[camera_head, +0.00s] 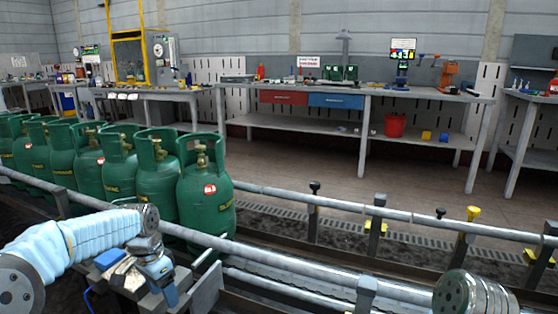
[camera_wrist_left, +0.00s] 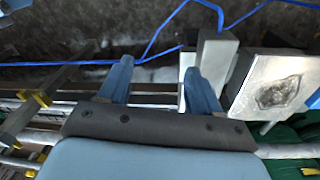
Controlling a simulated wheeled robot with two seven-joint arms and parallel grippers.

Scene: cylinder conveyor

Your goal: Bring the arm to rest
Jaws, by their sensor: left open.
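My left arm (camera_head: 75,240), in a pale blue sleeve, comes in from the left in the head view. My left gripper (camera_head: 160,278) is low, in front of the near conveyor rail. In the left wrist view the two blue fingers of the left gripper (camera_wrist_left: 158,75) stand apart with nothing held between them. My right gripper is not in view.
Several green gas cylinders (camera_head: 207,190) stand in a row on the conveyor, behind and beside the left arm. The near rail (camera_head: 290,260) runs close by the gripper. A blue cable (camera_wrist_left: 155,38) shows beyond the fingertips. A workbench (camera_head: 420,94) stands farther back.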

